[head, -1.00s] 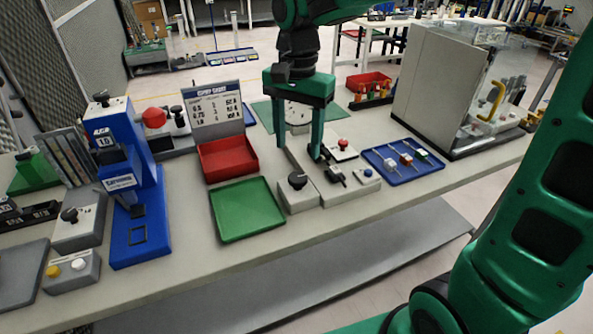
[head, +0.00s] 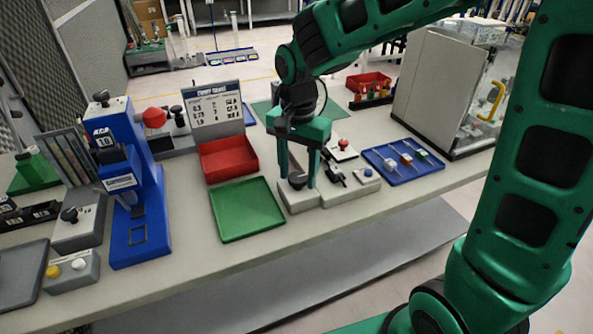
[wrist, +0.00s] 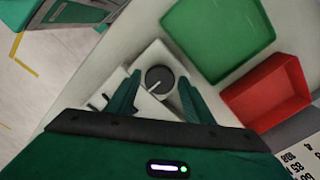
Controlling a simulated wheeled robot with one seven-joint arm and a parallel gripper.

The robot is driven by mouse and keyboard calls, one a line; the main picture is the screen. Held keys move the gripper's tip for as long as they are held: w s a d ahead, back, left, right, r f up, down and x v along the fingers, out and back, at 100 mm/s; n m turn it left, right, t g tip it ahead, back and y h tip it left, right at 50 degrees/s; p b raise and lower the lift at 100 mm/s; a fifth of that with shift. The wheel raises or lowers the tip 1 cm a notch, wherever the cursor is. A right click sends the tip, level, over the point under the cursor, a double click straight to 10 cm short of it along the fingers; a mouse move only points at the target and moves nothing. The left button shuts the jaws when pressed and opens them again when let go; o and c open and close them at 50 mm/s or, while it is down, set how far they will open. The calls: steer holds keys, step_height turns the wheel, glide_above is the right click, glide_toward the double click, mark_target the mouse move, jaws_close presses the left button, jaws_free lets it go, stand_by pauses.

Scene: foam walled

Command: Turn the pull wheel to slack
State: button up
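The pull wheel appears to be the dark round knob (head: 297,181) on a pale grey block at the table's front edge. In the wrist view the wheel (wrist: 159,80) shows its round top, with a thin light line running from it across the block. My gripper (head: 298,182) points down over this block with its fingers apart. In the wrist view the wheel lies between the two fingertips (wrist: 160,77), with gaps visible on both sides. I cannot tell how far the tips reach down beside it. Setting marks are too small to read.
A green tray (head: 246,213) and a red bin (head: 227,160) stand left of the block. A red-topped button (head: 343,143) and a blue tray (head: 403,163) with small tools are to its right. A large grey cabinet (head: 436,90) stands behind at right.

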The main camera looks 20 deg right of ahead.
steer(key=c, duration=0.7)
steer(key=shift+n, duration=0.3)
steer(key=n, duration=0.7)
steer(key=shift+r, duration=0.1)
steer(key=n, duration=0.5)
steer(key=shift+w+n, duration=0.1)
steer(key=shift+n, duration=0.2)
steer(key=n, duration=0.4)
steer(key=shift+n, duration=0.3)
